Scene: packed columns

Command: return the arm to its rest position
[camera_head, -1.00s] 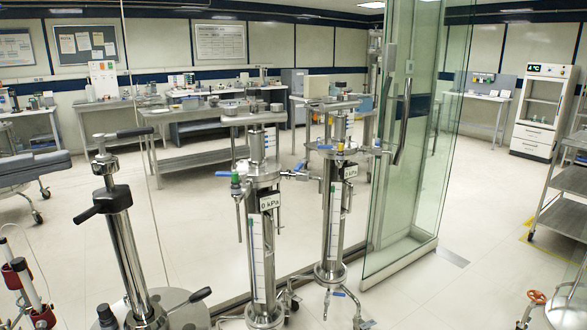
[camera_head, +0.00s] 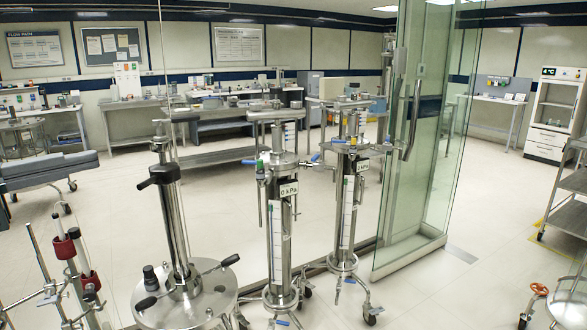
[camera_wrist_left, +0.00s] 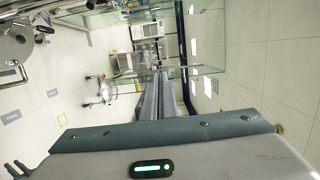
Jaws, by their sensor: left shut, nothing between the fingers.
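My left gripper (camera_wrist_left: 158,78) shows in the left wrist view as two long grey fingers lying side by side. They are shut with nothing between them. The grey wrist body with a green light fills the bottom of that view. The arm's overall pose is hidden.
In the head view, steel columns (camera_head: 279,230) and (camera_head: 348,210) stand upright on wheeled bases. Another column (camera_head: 171,215) stands left of them. A tall glass door (camera_head: 420,150) is at the right. A red-clamped stand (camera_head: 75,250) is front left. Open floor lies behind.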

